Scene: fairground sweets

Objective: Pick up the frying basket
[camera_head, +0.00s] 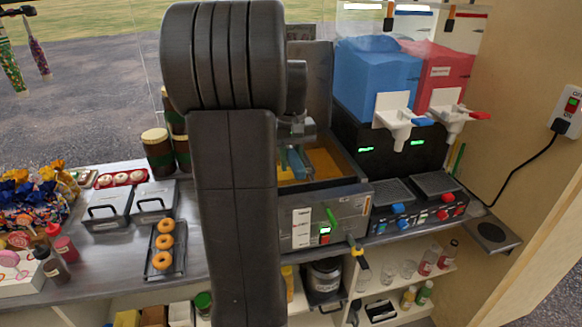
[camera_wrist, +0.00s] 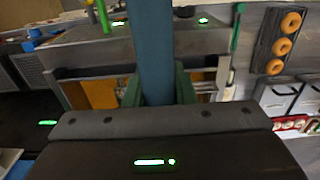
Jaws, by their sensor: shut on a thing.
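The fryer (camera_head: 325,222) is a steel box with amber oil (camera_head: 322,165) in its open well. A blue bar, which looks like the frying basket's handle (camera_wrist: 153,45), runs up through the middle of the wrist view. My gripper (camera_wrist: 158,92) is shut on this bar, with its greenish fingers on either side. In the head view the gripper (camera_head: 296,160) is over the well, with a short piece of blue between its fingers. My arm hides the left part of the fryer. The basket's mesh cannot be made out in either view.
A rack with several doughnuts (camera_head: 164,262) and two lidded steel bins (camera_head: 108,207) stand left of my arm. Blue (camera_head: 372,85) and red (camera_head: 440,80) slush tanks stand right of the fryer, with a control unit (camera_head: 412,205) in front. A wall panel is far right.

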